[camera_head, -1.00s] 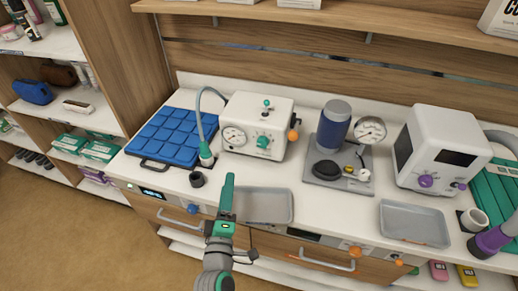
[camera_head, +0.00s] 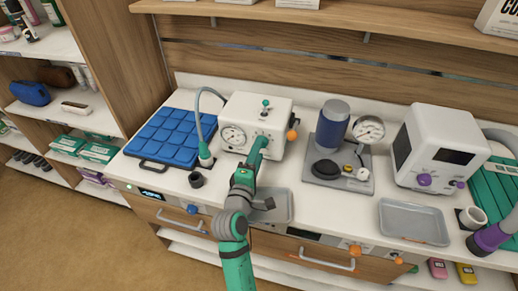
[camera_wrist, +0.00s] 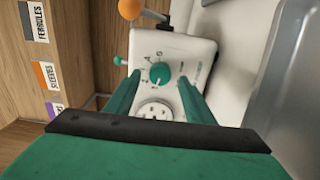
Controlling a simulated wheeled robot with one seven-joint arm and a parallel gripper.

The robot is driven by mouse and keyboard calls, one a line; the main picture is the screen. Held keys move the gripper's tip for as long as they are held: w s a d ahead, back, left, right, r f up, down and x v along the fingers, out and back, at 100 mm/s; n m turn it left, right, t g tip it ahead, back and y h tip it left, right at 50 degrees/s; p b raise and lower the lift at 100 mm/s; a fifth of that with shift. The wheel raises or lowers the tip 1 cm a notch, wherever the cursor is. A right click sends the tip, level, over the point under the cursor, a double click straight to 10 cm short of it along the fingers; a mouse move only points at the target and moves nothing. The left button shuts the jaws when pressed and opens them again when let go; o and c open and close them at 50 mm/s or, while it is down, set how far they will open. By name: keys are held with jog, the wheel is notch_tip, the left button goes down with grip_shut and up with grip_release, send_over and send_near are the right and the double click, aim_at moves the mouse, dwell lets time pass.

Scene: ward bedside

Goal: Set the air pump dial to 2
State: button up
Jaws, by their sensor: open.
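The air pump (camera_head: 238,110) is a white box with a round gauge (camera_head: 233,136), a small green lever on top and an orange knob (camera_head: 293,134) on its right side. In the wrist view its green dial (camera_wrist: 160,74) shows with small marks around it, too small to read surely; its setting is unclear. My gripper (camera_head: 263,143) is at the pump's front, covering the dial in the head view. In the wrist view my gripper (camera_wrist: 158,84) is open, with one green finger on each side of the dial. Whether they touch it is unclear.
A blue segmented pad (camera_head: 165,134) and a hose with a green-collared end (camera_head: 206,155) are left of the pump. A grey tray (camera_head: 278,207) lies below my arm. A blue cylinder device (camera_head: 333,122) and another white box (camera_head: 440,148) stand to the right.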

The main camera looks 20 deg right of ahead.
jog(key=shift+x, duration=1.1)
jog(key=c, duration=1.1)
jog(key=shift+o, duration=0.2)
jog(key=shift+m, duration=3.8)
